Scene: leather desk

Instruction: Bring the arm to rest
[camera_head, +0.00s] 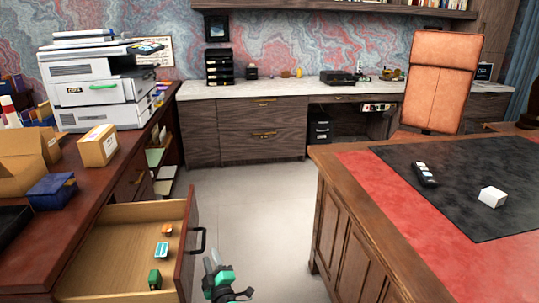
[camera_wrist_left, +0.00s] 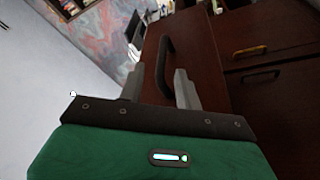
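My left gripper (camera_head: 211,261) is low in the head view, just right of the open drawer's front. In the left wrist view its two grey fingers (camera_wrist_left: 160,88) stand apart with nothing between the tips. The drawer (camera_head: 120,245) is pulled out of the dark red cabinet on the left. Its black handle (camera_head: 198,240) is close to the fingers in the head view. A dark handle (camera_wrist_left: 165,68) shows beyond the fingertips in the left wrist view; I cannot tell if they touch it. My right gripper is not in view.
Several small items, including a green one (camera_head: 154,279), lie in the drawer. A printer (camera_head: 95,88) and boxes (camera_head: 97,146) stand on the cabinet. A wooden desk (camera_head: 350,200) is at the right. Pale floor (camera_head: 250,210) lies free between them.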

